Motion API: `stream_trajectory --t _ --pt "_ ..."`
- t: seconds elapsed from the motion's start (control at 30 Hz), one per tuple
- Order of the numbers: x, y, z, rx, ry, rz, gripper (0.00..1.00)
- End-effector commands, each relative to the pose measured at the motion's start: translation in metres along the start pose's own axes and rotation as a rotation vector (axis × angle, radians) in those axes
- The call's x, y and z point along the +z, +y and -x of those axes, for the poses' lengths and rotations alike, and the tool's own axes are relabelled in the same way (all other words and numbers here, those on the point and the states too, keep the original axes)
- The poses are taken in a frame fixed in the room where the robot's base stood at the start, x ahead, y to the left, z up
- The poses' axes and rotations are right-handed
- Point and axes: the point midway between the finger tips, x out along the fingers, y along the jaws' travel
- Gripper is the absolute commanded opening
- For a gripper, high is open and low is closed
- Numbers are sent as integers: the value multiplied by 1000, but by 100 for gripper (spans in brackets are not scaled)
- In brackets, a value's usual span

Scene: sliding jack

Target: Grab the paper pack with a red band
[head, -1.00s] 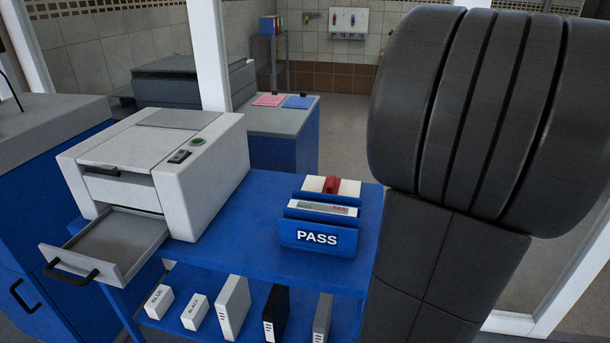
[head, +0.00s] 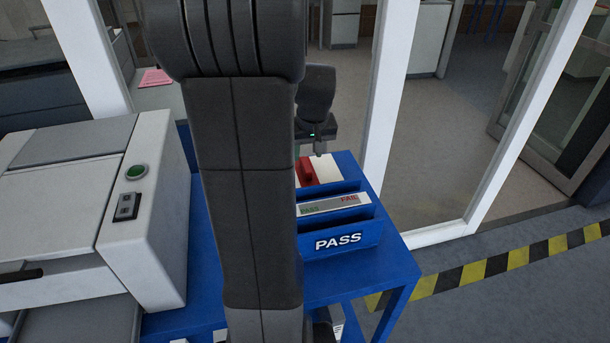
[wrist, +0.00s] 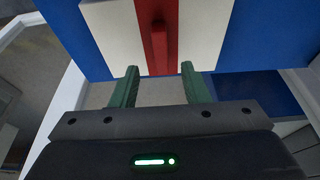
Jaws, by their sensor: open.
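The white paper pack with a red band (head: 328,168) lies on the blue cart top behind the blue PASS holder, partly hidden by my arm. In the wrist view the pack (wrist: 205,30) is at the top, with its red band and a raised red ridge (wrist: 159,48) near the middle. My gripper (wrist: 158,70) is open and empty, its two green fingers apart. The fingertips point toward the pack on either side of the ridge's line, seemingly just short of it. In the head view my gripper is mostly hidden behind my arm.
The blue PASS holder (head: 340,238) with a PASS/FAIL strip stands in front of the pack. A white printer (head: 150,225) is left on the cart. A white post (head: 385,110) rises behind the cart. Floor to the right is clear.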

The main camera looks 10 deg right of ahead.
Motion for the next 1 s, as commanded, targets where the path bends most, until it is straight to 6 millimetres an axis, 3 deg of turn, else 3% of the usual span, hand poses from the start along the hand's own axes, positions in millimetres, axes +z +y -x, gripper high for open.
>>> stream_trajectory --t 0.3,0.6,0.8,1.0 --pt "3 -3 -40 -2 -4 0 42" --pt "3 -3 -44 -1 -2 0 42" --pt "3 -3 -44 -1 -2 0 3" --pt "2 -2 -43 0 -1 0 0"
